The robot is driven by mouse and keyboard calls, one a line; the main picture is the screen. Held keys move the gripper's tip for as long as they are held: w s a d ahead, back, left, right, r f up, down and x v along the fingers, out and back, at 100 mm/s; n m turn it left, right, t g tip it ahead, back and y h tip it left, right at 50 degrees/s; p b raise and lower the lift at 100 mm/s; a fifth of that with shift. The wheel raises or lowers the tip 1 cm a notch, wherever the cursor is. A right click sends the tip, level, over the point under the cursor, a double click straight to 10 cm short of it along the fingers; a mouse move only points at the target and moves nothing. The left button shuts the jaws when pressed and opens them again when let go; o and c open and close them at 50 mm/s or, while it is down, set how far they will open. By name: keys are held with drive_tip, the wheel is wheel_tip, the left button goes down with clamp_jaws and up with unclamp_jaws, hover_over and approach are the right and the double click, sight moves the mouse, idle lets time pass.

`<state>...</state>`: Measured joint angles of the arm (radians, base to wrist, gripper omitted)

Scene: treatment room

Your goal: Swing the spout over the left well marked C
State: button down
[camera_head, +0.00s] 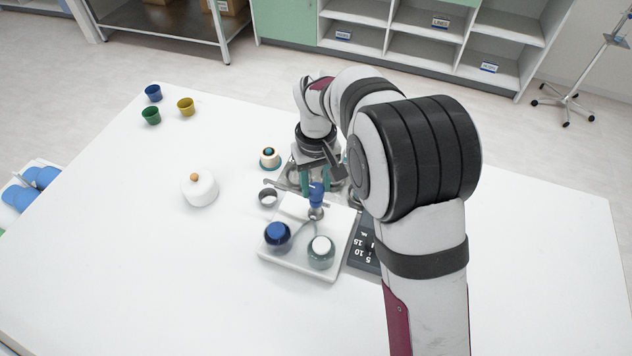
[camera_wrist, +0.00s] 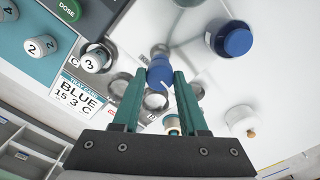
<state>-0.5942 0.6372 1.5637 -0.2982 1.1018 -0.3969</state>
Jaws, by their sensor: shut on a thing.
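My gripper (camera_head: 318,181) reaches down behind the white dispenser base (camera_head: 285,258), its teal fingers shut on a blue handle (camera_head: 316,193). In the wrist view the blue handle (camera_wrist: 160,72), with a white mark, sits between the fingertips (camera_wrist: 158,82). Round metal wells lie around it, including a left one (camera_head: 268,197) and one in the wrist view (camera_wrist: 122,88).
A card reading BLUE 15 3 C (camera_wrist: 78,95) lies near numbered white-topped items (camera_wrist: 95,60). A white lidded pot (camera_head: 200,189) and three coloured cups (camera_head: 152,115) stand left.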

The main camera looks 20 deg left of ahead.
drive_tip(key=shift+m, duration=0.3)
drive_tip(key=m, duration=0.5)
drive_tip(key=shift+m, duration=0.3)
drive_tip(key=m, duration=1.2)
drive_tip(key=shift+m, duration=0.3)
drive_tip(key=m, duration=0.5)
drive_tip(key=shift+m, duration=0.4)
drive_tip(key=shift+c, duration=2.2)
unclamp_jaws()
